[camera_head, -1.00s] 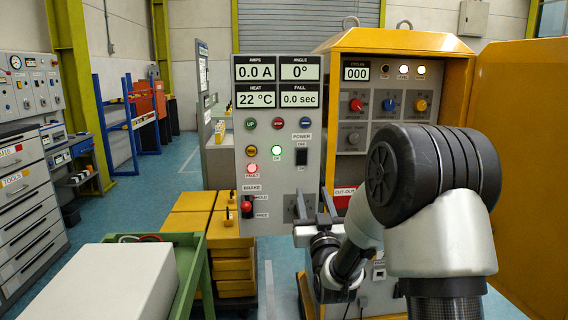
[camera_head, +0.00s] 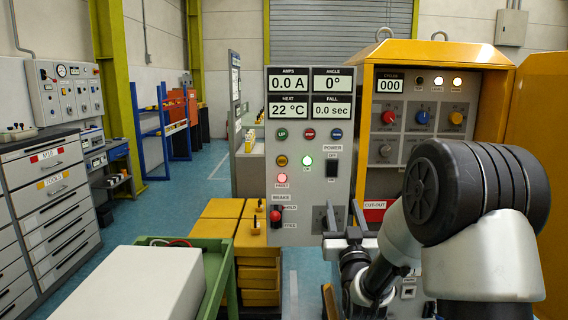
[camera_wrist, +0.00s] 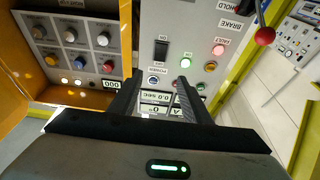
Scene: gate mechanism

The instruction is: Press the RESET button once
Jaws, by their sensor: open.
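The grey control panel (camera_head: 300,235) faces me, upright. Its button row holds a green UP button (camera_head: 282,134), a red button (camera_head: 309,134) and a blue button (camera_head: 336,134). A yellow button (camera_head: 281,160) sits lower left. The lettering on the blue and yellow ones is too small to read, so I cannot tell which is RESET. My gripper (camera_head: 343,222) is open and empty, below the buttons near the panel's lower right. In the wrist view the panel appears upside down, with the blue button (camera_wrist: 154,79) beyond and between my fingers (camera_wrist: 154,97), apart from them.
A POWER switch (camera_head: 332,168) and a red-knobbed BRAKE lever (camera_head: 276,216) are on the same panel. A yellow cabinet (camera_head: 440,52) with dials stands right behind. A green cart (camera_head: 216,270) with a white box (camera_head: 125,285) is at front left.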

